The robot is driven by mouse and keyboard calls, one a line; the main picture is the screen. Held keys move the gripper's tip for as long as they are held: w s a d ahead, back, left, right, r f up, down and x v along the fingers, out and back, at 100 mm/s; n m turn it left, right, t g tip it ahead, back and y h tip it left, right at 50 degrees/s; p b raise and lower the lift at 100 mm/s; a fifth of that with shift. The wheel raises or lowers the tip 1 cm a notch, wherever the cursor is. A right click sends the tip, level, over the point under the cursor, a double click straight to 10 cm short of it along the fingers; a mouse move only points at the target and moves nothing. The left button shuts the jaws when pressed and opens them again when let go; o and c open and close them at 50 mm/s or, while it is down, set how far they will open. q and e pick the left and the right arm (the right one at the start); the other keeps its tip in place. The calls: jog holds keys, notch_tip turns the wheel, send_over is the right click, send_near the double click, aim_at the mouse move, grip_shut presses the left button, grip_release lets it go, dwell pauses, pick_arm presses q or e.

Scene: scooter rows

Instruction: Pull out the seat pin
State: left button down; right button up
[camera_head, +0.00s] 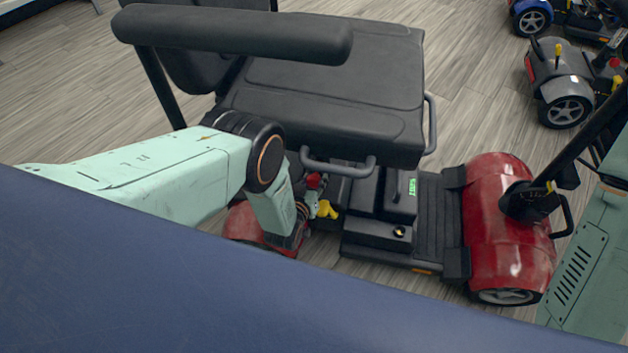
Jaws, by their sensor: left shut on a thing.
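The red scooter has a black seat (330,85) over its rear end. Below the seat's near edge, by the seat post, a red knob (314,181) and a yellow handle (328,210) show close together. My left gripper (312,204) reaches down under the seat and is shut on the seat pin beside these two. The grip itself is small and partly hidden by the wrist, so I cannot tell which coloured part is between the fingers. My right gripper is out of view; only part of my right arm shows at the right edge.
The black armrest (235,35) and a seat-side handle (337,166) are close above my left wrist. The scooter's footboard (435,215) and red front cover (505,225) lie to the right. A grey scooter (563,80) stands at the back right. Wooden floor (60,100) is clear at left.

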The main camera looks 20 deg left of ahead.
aim_at(314, 187)
pick_arm(q)
jog(key=shift+s+d+p, duration=0.15)
jog(key=shift+s+p, duration=0.75)
jog(key=shift+s, duration=0.9)
jog(key=shift+f, duration=0.1)
jog(key=c, duration=1)
grip_release()
jog(key=shift+s, duration=0.1)
jog(key=shift+o, duration=1.1)
jog(key=v, duration=0.7)
jog(key=shift+s, duration=0.15)
